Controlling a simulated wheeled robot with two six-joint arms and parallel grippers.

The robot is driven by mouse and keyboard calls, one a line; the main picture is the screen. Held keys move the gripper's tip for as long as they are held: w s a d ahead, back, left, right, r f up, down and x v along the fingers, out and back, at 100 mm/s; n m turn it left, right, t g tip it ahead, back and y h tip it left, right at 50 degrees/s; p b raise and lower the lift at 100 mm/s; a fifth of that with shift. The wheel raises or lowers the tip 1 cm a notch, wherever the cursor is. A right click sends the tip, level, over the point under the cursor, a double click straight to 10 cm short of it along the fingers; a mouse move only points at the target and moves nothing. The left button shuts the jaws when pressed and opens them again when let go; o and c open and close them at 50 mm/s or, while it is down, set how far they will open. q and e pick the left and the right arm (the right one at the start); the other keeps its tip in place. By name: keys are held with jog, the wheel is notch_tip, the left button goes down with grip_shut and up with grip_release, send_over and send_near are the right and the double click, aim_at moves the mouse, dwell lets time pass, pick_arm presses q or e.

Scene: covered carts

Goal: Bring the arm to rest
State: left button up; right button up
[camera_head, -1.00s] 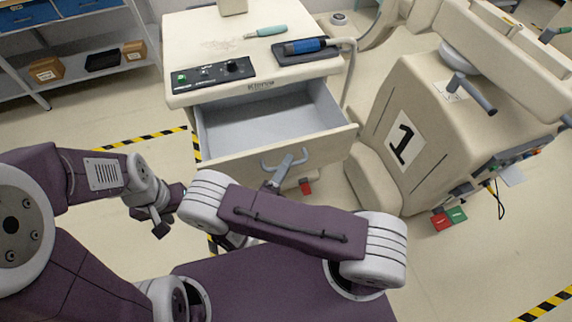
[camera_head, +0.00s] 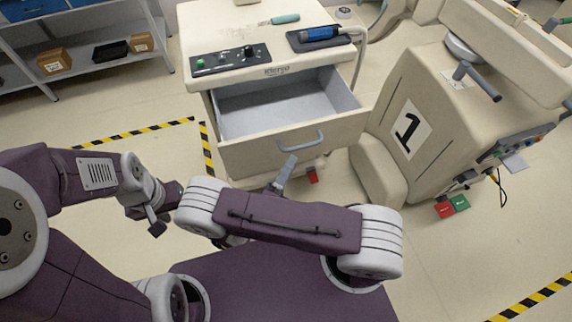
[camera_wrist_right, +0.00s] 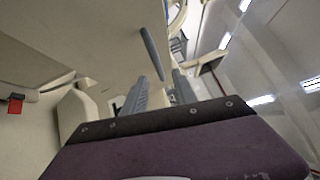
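My right arm bends across the front of the head view, and its gripper (camera_head: 285,172) points at the beige cart's open drawer (camera_head: 245,158). The gripper is just below and in front of the grey drawer handle (camera_head: 302,142), apart from it. In the right wrist view the two fingers (camera_wrist_right: 160,90) stand apart with nothing held, and the handle bar (camera_wrist_right: 152,52) is beyond them. My left gripper (camera_head: 156,214) hangs at the left over the floor, partly seen; its finger gap does not show.
The cart top (camera_head: 222,30) carries a control panel (camera_head: 230,58), a teal tool (camera_head: 285,19) and a blue-handled probe (camera_head: 320,34). Shelves (camera_head: 90,50) are at the back left. Floor at the left is clear.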

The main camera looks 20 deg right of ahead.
jog(key=s+d+r+m+g+y+p, duration=0.15)
jog(key=s+d+m+g, duration=0.4)
jog(key=m+g, duration=0.55)
jog(key=s+d+r+m+g+y+p, duration=0.1)
jog(key=s+d+r+m+g+y, duration=0.2)
jog(key=s+m+g, duration=0.75)
pick_arm(q)
jog(key=r, duration=0.1)
jog(key=r+p, duration=0.1)
jog(key=r, duration=0.2)
jog(key=shift+w+d+p, duration=0.25)
jog(key=shift+d+p, duration=0.05)
pick_arm(e)
jog(key=w+a+r+m+t+y, duration=0.2)
jog(key=w+m+t+y, duration=0.2)
jog(key=m, duration=0.7)
jog(key=w+a+r+m+t+y, duration=0.1)
jog(key=w+m+t+y, duration=0.4)
jog(key=m, duration=0.6)
jog(key=shift+w+a+r, duration=0.4)
jog(key=shift+w+r, duration=0.1)
jog(key=shift+r, duration=0.05)
